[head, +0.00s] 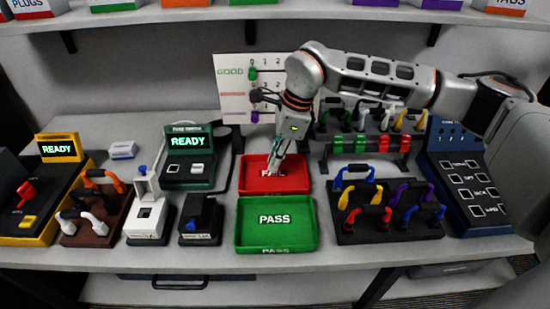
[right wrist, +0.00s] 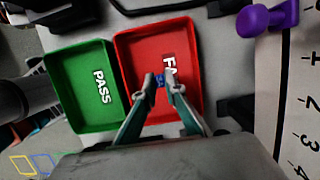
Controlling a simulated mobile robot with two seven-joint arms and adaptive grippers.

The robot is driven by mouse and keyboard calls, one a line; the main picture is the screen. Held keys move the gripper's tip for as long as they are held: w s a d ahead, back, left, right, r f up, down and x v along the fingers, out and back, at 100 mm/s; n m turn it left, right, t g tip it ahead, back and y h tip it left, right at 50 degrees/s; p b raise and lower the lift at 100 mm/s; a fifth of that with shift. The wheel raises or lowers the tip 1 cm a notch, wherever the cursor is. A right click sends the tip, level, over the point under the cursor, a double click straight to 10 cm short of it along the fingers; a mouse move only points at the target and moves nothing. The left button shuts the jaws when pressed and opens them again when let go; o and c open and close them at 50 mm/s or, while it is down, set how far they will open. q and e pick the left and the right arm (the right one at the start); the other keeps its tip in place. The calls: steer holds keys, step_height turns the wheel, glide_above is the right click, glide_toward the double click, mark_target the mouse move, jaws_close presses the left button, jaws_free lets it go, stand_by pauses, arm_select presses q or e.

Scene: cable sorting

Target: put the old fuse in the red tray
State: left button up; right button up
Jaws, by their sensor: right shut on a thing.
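The red tray (head: 258,186), marked FAIL, stands on the bench behind the green PASS tray. My right gripper (head: 277,168) points down over the red tray. In the right wrist view my right gripper (right wrist: 161,84) is shut on a small blue thing, which I take for the old fuse (right wrist: 160,79). The fuse shows against the red tray (right wrist: 138,50), beside its white lettering. I cannot tell whether it touches the tray floor. In the head view the fuse is too small to make out. My left gripper is not in view.
The green PASS tray (head: 307,239) sits directly in front of the red tray. A dark rack with coloured cables (head: 395,236) is to the right. A green READY tester (head: 188,142) and small white and black devices are to the left. A chart board (head: 232,104) stands behind.

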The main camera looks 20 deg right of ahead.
steer(key=shift+f, duration=0.9)
stand_by(1.4)
steer(key=o, duration=0.8)
steer(key=shift+o, duration=0.2)
steer(key=o, duration=0.6)
steer(key=shift+c, duration=0.2)
steer(key=shift+r, duration=0.1)
